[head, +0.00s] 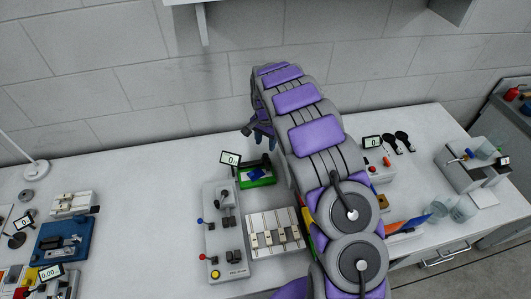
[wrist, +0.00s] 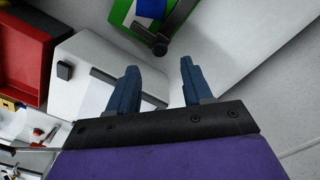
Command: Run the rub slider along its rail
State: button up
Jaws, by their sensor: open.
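A green-based unit (head: 257,181) with a blue block (head: 256,173), a dark bar and a small display stands on the bench. In the wrist view the green base (wrist: 122,12) is at the top, with the blue block (wrist: 150,10) beside the dark bar (wrist: 182,25). I cannot tell for sure that this is the rub slider. My gripper (wrist: 159,66) has its two blue fingers apart, with nothing between them. In the head view my gripper (head: 259,131) is near the back of the bench, beyond the green unit, and apart from it. My arm hides part of the bench.
A grey panel with levers (head: 225,240) and a pale slotted block (head: 274,232) stand in front of the green unit. A blue unit (head: 62,241) is at left. A red bin (wrist: 28,50) and a pale box (wrist: 85,85) show in the wrist view. The wall is close behind.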

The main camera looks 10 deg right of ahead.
aim_at(265, 154)
notch_tip(265, 154, down, 6)
jog(key=shift+a+f, duration=0.1)
dwell(0.4)
grip_shut()
dwell(0.5)
